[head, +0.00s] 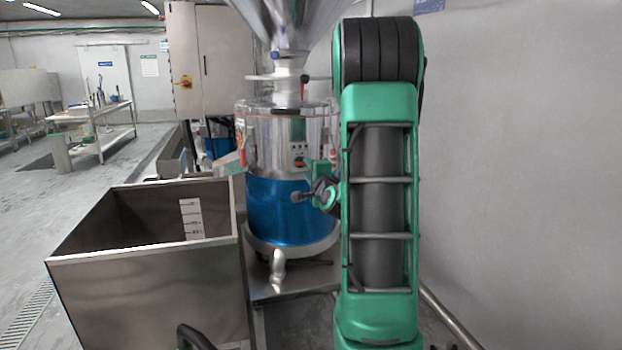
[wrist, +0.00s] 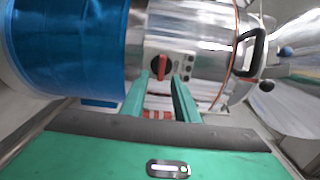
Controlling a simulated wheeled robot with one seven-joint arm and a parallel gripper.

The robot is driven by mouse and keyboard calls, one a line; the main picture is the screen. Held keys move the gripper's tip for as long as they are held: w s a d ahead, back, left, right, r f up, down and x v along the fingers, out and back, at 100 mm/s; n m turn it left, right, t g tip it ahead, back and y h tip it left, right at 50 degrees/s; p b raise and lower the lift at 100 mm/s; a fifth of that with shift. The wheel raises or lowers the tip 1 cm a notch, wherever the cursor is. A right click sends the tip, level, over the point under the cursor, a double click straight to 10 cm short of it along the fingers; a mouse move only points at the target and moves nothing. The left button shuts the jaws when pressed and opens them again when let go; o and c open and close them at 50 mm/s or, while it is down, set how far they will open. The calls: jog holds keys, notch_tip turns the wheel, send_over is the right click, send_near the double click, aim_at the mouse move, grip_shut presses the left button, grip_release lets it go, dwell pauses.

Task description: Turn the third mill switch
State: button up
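A steel mill (head: 262,150) with a blue lower drum (head: 275,212) stands in the middle of the head view. Its small control panel (head: 298,146) carries a red switch, which also shows in the wrist view as a red and black rotary switch (wrist: 158,67). My gripper (wrist: 161,80) is open, with its two green fingers apart. The switch appears just beyond and between the fingertips; I cannot tell whether they touch it. In the head view my arm hides much of the gripper. No other mill switch is clearly visible.
An open steel bin (head: 150,290) stands left of the mill. A steel hopper (head: 290,25) sits above the mill, and a grey cabinet (head: 215,60) is behind it. A black handle (wrist: 249,52) is right of the switch in the wrist view. A wall (head: 520,150) is at right.

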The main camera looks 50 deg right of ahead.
jog(key=v, duration=0.8)
dwell(0.4)
jog(key=s+a+f+n+g+y, duration=0.1)
jog(key=a+f+n+g+y, duration=0.35)
jog(key=a, duration=0.45)
jog(key=s+a+f+n+g+y, duration=0.1)
jog(key=a+f+n+y, duration=0.35)
jog(key=a+n, duration=0.35)
jog(key=s+a+f+n+g, duration=0.1)
jog(key=s+a+g, duration=0.3)
jog(key=s, duration=0.8)
jog(key=s+a+f+n+g, duration=0.1)
jog(key=s+a+n+g, duration=0.3)
jog(key=s, duration=0.8)
jog(key=shift+f+g+y, duration=0.25)
jog(key=shift+g+y, duration=0.05)
jog(key=shift+g, duration=0.55)
jog(key=shift+n, duration=0.25)
